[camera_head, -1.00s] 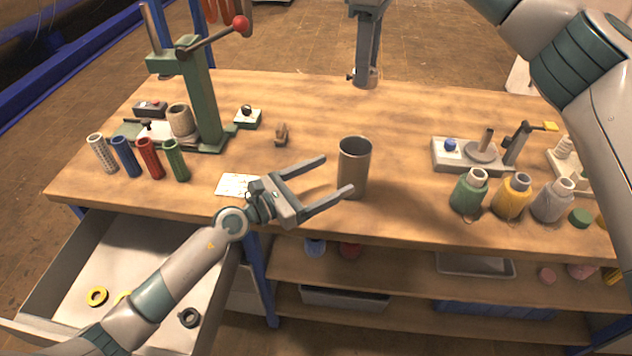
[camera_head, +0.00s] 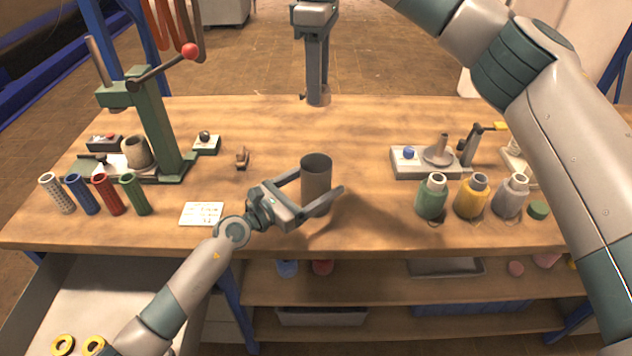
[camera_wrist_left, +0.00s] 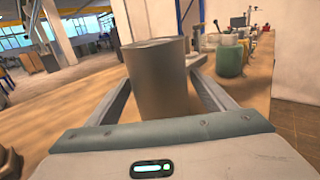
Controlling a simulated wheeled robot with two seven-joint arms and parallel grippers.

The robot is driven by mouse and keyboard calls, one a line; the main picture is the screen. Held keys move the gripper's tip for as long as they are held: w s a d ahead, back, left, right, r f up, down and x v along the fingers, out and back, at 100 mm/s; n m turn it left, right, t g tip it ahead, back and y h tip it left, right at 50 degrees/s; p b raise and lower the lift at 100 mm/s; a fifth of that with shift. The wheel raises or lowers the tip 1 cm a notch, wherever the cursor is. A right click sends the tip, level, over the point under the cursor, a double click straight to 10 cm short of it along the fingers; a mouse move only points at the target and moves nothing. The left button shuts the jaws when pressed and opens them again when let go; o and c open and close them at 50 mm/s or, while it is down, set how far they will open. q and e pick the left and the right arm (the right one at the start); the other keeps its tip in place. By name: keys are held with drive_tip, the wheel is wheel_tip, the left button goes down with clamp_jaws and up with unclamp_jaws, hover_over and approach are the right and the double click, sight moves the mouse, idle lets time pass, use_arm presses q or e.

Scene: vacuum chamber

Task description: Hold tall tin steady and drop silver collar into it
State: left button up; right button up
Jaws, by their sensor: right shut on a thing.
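The tall tin (camera_head: 316,178) is a plain grey metal cylinder, standing upright on the workbench with its mouth up. In the left wrist view the tin (camera_wrist_left: 157,82) fills the space between the fingers. My left gripper (camera_head: 322,182) is open, one finger on each side of the tin, with small gaps visible. My right gripper (camera_head: 317,86) comes down from the top, behind the tin in the picture. It is shut on the silver collar (camera_head: 319,98), a small metal ring at its fingertips, partly hidden by the fingers.
Green, yellow and grey bottles (camera_head: 472,198) stand right of the tin, before a grey fixture (camera_head: 425,165). A green press (camera_head: 160,130) and several coloured tubes (camera_head: 107,195) stand left. A white card (camera_head: 202,214) lies near the front edge. The bench's middle back is clear.

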use_arm(q)
drive_tip(key=c, duration=1)
use_arm(e)
drive_tip(key=shift+f, duration=0.1)
wheel_tip(320, 180, down, 13)
idle(1.2)
drive_tip(key=o, duration=1.3)
wheel_tip(320, 180, up, 12)
drive_tip(key=shift+r, duration=0.15)
